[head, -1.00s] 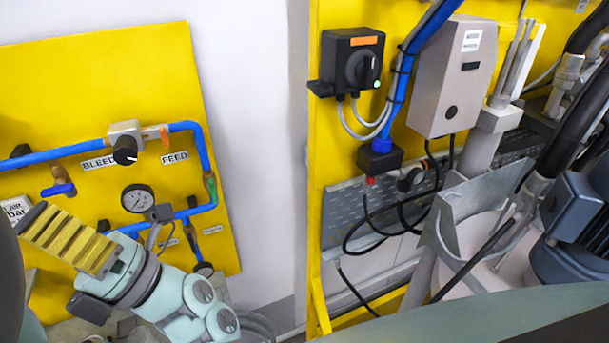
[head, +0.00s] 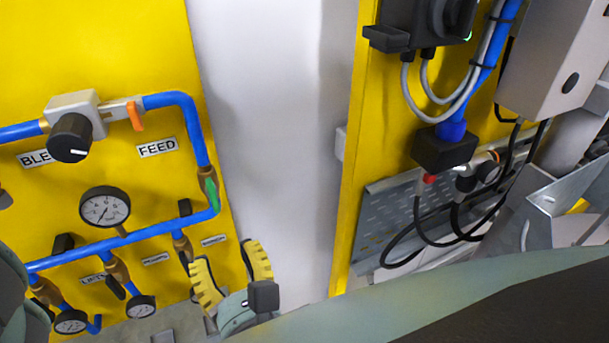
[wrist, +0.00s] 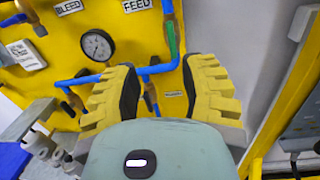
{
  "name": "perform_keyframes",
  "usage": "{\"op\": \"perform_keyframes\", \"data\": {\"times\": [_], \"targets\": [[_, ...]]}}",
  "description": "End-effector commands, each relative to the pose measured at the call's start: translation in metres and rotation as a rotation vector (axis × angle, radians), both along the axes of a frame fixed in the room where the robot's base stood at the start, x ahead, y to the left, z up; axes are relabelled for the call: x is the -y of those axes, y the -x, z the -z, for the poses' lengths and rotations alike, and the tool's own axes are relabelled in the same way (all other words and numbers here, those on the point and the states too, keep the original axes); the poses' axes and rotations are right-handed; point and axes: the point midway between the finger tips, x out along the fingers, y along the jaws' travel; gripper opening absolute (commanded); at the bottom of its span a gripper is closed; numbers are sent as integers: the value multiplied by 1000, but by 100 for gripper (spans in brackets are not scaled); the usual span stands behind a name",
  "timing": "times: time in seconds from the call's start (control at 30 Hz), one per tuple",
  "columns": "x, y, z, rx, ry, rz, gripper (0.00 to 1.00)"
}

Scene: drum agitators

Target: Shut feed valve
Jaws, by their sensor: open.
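The feed valve (head: 122,109) sits on the upper blue pipe of the yellow panel, above the FEED label (head: 157,147). Its small orange handle (head: 134,116) shows at the right of the grey block with the black bleed knob (head: 70,138). My gripper (head: 232,273) is open and empty, low at the panel's right edge, below and right of the valve and apart from it. In the wrist view my yellow ribbed fingers (wrist: 160,78) are spread, with the lower pipe behind them. That view shows the FEED label (wrist: 137,5) at its top edge, but not the orange handle.
A pressure gauge (head: 105,207) stands out below the bleed knob. A green-handled fitting (head: 210,190) is on the vertical pipe. Several small valves and gauges (head: 140,306) line the lower pipe. A white wall (head: 275,120) separates this panel from the right-hand one.

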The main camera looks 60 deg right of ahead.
Motion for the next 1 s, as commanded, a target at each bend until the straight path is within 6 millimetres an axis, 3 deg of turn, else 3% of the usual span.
{"op": "perform_keyframes", "data": {"times": [0.1,0.27,1.0], "targets": [[2,9,12,-48,17,54,42],[4,7,16,-62,23,65,42],[40,-56,14,-59,21,51,42]]}}
